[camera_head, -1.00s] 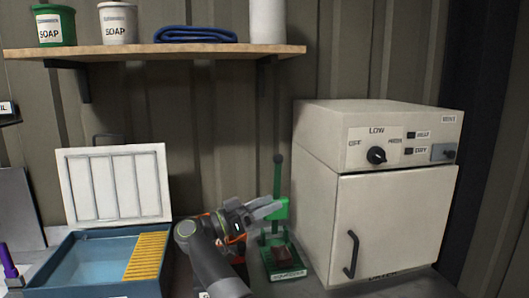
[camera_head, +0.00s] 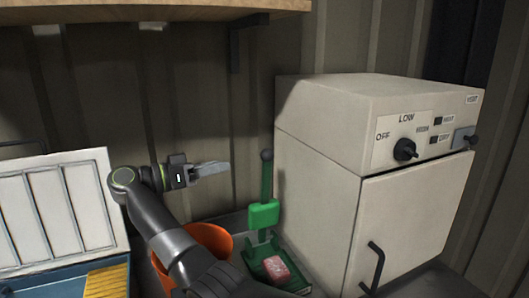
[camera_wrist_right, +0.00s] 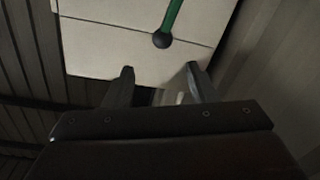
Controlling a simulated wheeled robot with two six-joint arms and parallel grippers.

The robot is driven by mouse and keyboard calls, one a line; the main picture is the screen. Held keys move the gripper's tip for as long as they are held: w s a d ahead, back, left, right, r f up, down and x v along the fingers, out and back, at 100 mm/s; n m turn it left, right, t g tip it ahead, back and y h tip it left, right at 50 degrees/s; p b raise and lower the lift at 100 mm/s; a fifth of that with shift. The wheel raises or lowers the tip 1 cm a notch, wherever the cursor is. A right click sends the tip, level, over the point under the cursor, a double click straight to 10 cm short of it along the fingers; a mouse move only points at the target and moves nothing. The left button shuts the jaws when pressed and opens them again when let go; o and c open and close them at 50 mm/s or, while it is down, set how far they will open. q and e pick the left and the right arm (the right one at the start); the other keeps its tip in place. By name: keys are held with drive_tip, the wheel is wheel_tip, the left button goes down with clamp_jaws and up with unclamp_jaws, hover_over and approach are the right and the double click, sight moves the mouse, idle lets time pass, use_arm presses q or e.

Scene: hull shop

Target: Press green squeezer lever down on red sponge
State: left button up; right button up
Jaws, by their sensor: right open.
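The green squeezer (camera_head: 264,215) stands on the bench beside the white cabinet. Its lever (camera_head: 266,180) points straight up and ends in a dark ball knob. A pinkish-red sponge (camera_head: 277,268) lies on the squeezer's green base, below the green press block. My right gripper (camera_head: 226,168) is to the left of the lever's knob at about its height, apart from it. In the right wrist view the two fingers (camera_wrist_right: 160,76) are spread and empty, with the knob (camera_wrist_right: 162,40) just beyond them. My left gripper is not in view.
The white cabinet (camera_head: 330,190) with knob and handle stands close right of the squeezer. An orange bucket (camera_head: 208,240) is partly hidden behind my right arm. A blue bin with a white ribbed lid (camera_head: 55,210) is at left. A shelf (camera_head: 160,10) runs above.

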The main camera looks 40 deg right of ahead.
sight(267, 156)
drive_tip(key=d+p, duration=0.1)
drive_tip(key=d, duration=0.3)
drive_tip(key=s+d+p, duration=0.1)
drive_tip(key=d, duration=0.4)
drive_tip(key=d+p, duration=0.2)
drive_tip(key=d, duration=0.2)
drive_tip(key=shift+s+d, duration=0.2)
drive_tip(key=shift+s, duration=0.2)
drive_tip(key=shift+d+f, duration=0.1)
drive_tip(key=shift+d, duration=0.4)
drive_tip(key=shift+c, duration=0.7)
clamp_jaws()
